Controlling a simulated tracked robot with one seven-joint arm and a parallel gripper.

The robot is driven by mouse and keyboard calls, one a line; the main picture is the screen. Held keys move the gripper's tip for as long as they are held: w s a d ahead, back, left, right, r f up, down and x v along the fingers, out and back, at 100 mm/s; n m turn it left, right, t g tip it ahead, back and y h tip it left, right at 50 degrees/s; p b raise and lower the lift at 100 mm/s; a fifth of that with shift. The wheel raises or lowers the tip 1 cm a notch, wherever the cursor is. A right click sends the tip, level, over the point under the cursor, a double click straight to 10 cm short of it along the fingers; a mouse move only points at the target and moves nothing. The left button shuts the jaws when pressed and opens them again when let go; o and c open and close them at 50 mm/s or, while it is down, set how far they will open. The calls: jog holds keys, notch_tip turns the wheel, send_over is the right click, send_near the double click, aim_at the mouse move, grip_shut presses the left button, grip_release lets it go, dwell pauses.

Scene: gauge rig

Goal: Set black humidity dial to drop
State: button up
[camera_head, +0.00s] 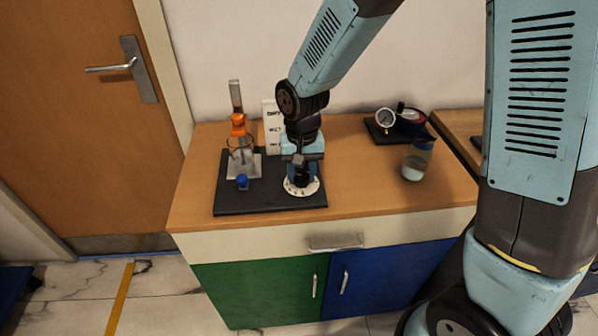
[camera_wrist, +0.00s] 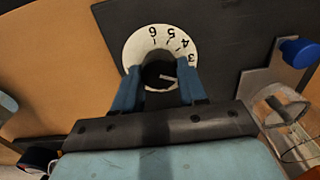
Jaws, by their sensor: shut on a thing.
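The black humidity dial (camera_wrist: 158,72) is a round black knob on a white scale disc (camera_wrist: 147,40). The disc also shows in the head view (camera_head: 302,190), at the front right of a black base plate (camera_head: 262,199). My gripper (camera_wrist: 160,82) points down over the dial, its two blue fingers on either side of the knob and shut on it. It also shows in the head view (camera_head: 302,176). The rest of the scale and any drop symbol are hidden.
A burner-like stand with an orange clamp (camera_head: 238,122) and a blue knob (camera_head: 242,181) stands left on the plate. A white card (camera_head: 270,122) is behind. A jar (camera_head: 418,160) and a gauge (camera_head: 385,119) stand right. The counter front (camera_head: 250,220) is clear.

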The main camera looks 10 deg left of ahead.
jog(key=n, duration=0.4)
jog(key=shift+w+n, duration=0.1)
jog(key=shift+n, duration=0.2)
jog(key=n, duration=0.3)
jog(key=shift+a+n, duration=0.1)
jog(key=shift+n, duration=0.2)
jog(key=n, duration=0.4)
jog(key=shift+a+n, duration=0.1)
jog(key=shift+n, duration=0.2)
jog(key=n, duration=0.4)
jog(key=shift+s, duration=0.3)
jog(key=shift+n, duration=0.3)
jog(key=o, duration=1.1)
jog(key=shift+c, duration=0.2)
